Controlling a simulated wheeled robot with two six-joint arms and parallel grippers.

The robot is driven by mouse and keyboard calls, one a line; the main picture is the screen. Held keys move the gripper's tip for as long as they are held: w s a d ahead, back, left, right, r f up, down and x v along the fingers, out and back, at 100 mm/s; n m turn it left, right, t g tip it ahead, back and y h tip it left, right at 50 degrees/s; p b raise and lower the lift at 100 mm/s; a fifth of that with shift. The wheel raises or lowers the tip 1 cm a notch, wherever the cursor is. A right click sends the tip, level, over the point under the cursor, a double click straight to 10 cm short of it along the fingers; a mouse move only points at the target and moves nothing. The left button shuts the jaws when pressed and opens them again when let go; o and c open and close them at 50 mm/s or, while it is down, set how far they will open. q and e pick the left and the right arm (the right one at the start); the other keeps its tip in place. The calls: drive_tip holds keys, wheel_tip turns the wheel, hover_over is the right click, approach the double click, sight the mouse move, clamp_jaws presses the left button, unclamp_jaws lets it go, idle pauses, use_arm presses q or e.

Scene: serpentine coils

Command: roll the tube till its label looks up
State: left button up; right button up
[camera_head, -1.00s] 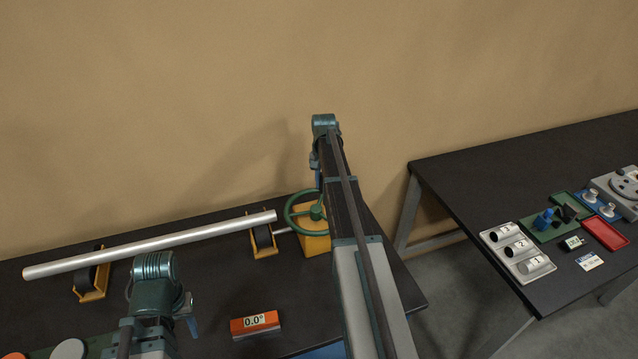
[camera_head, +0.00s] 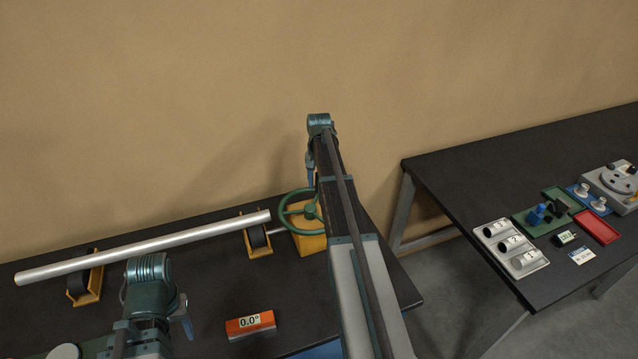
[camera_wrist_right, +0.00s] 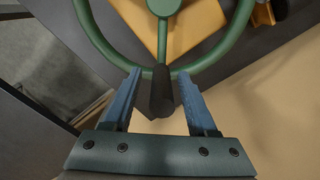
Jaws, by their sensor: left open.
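The long silver tube (camera_head: 150,245) lies across two yellow roller stands, the left (camera_head: 88,287) and the right (camera_head: 257,243). No label shows on its visible side. A green handwheel (camera_head: 285,207) on a yellow box (camera_head: 308,243) stands at the tube's right end; it also shows in the right wrist view (camera_wrist_right: 232,40). My right gripper (camera_wrist_right: 162,88) is open, its blue fingers on either side of the wheel's dark handle (camera_wrist_right: 162,92), with gaps at both sides. My left gripper (camera_head: 185,316) is open above the table, in front of the tube, partly hidden by its own wrist.
An orange display (camera_head: 250,325) reading 0.0° sits on the dark table (camera_head: 215,290). A second dark table (camera_head: 470,180) at right holds a tray of numbered cylinders (camera_head: 488,232), a green tray (camera_head: 556,196) and a red tray (camera_head: 598,229). A floor gap separates the tables.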

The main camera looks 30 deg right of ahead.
drive_tip(key=shift+r, duration=0.15)
wheel_tip(320, 180, up, 14)
drive_tip(key=p, duration=1.4)
drive_tip(key=shift+f, duration=0.2)
drive_tip(key=s+a+f+n+b, duration=0.3)
drive_tip(key=s+a+f+b, duration=0.2)
drive_tip(key=a, duration=0.6)
drive_tip(key=s+a+f+n+b, duration=0.4)
drive_tip(key=a, duration=0.7)
drive_tip(key=s+a+f+n+b, duration=0.3)
drive_tip(key=s+a+f+b, duration=0.2)
drive_tip(key=a, duration=0.6)
drive_tip(key=s+a+f+n+h+b, duration=0.1)
drive_tip(key=s+a+f+n+b, duration=0.3)
drive_tip(key=s+a, duration=0.5)
drive_tip(key=shift+s+f+n+b, duration=0.25)
drive_tip(key=shift+s+n+b, duration=0.15)
drive_tip(key=shift+s+n, duration=0.2)
